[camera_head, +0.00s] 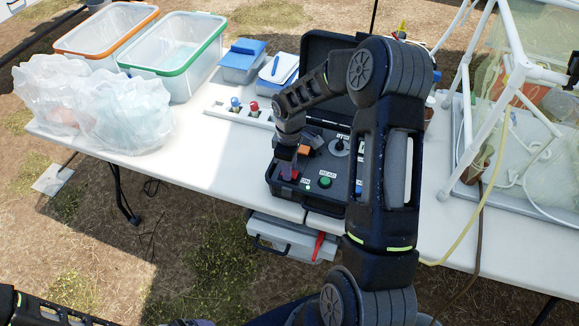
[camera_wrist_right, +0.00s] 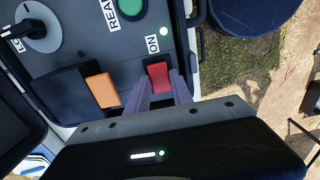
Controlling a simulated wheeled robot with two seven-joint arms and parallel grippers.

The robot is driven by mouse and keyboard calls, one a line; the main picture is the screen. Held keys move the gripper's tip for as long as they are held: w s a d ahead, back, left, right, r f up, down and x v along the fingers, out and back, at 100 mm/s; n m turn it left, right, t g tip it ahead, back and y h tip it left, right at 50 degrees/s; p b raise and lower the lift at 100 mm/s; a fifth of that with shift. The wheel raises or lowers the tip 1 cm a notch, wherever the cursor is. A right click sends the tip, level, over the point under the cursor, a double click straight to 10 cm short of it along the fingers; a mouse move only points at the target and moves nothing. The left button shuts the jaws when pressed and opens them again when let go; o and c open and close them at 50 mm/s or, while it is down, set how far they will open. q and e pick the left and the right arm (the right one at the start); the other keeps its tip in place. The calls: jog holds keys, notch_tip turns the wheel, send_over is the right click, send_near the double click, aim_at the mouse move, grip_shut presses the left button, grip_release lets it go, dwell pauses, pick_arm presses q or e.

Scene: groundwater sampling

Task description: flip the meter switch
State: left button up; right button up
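The meter is an open black case (camera_head: 322,203) on the white table, with a dark panel. Its red switch (camera_wrist_right: 158,76), beside the label ON, is at the panel's edge in the wrist view. It also shows as a red patch in the head view (camera_head: 290,175). My right gripper (camera_wrist_right: 160,80) is over the switch, its two grey fingertips at either side of the switch's near end with a narrow gap between them. I cannot tell whether they touch it. A small green light (camera_wrist_right: 164,31) is lit near the switch. My left gripper is out of view.
The panel also has a green button (camera_head: 325,182), a grey knob (camera_wrist_right: 35,28) and an orange part (camera_wrist_right: 101,90). Clear tubs (camera_head: 180,75), plastic bags (camera_head: 125,108) and a white rack (camera_head: 232,113) stand left. A white pipe frame (camera_head: 462,95) stands right.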

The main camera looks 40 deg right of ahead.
grip_shut()
jog(key=shift+s+d+f+t+y+b, duration=0.2)
jog(key=shift+t+y+b, duration=0.15)
jog(key=shift+b, duration=0.2)
jog(key=shift+s+r+t+y, duration=0.15)
jog(key=shift+t+y, duration=0.1)
jog(key=shift+t, duration=0.3)
jog(key=shift+o, duration=1.7)
grip_release()
jog(key=shift+r, duration=0.1)
